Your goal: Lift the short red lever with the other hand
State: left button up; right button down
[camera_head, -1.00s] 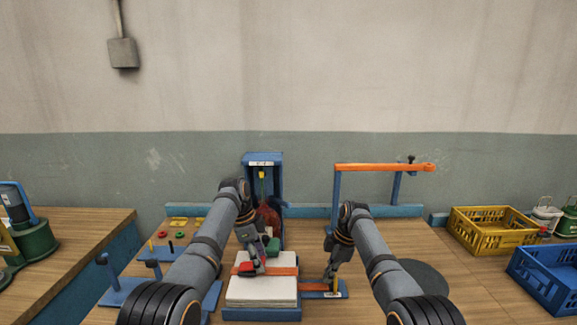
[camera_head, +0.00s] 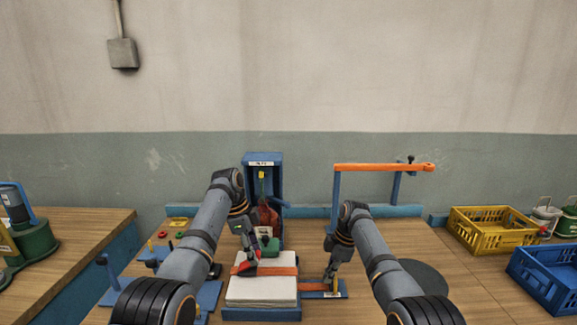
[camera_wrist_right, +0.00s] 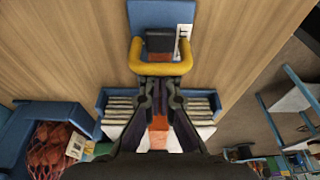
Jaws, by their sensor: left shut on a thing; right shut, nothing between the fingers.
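The short red lever (camera_head: 242,267) sits over the orange strap across the white stack, partly hidden by my left gripper (camera_head: 249,270). My left gripper is shut on it, coming down from above. My right gripper (camera_head: 331,287) is shut with nothing between its fingers, low at the right of the stack beside a yellow bar (camera_head: 336,284). In the right wrist view its fingertips (camera_wrist_right: 160,84) are at the near side of the yellow U-shaped bar (camera_wrist_right: 160,69); I cannot tell whether they touch.
The white stack (camera_head: 262,292) lies in a blue tray (camera_head: 262,314). A green block (camera_head: 269,246) and a blue upright housing (camera_head: 263,159) stand behind it. An orange overhead bar (camera_head: 385,167) spans the back right. Yellow (camera_head: 490,232) and blue (camera_head: 551,273) crates stand far right.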

pick_arm(q)
jog(key=shift+w+a+r, duration=0.15)
jog(key=shift+r, duration=0.1)
jog(key=shift+a+r, duration=0.4)
jog(key=shift+a, duration=0.15)
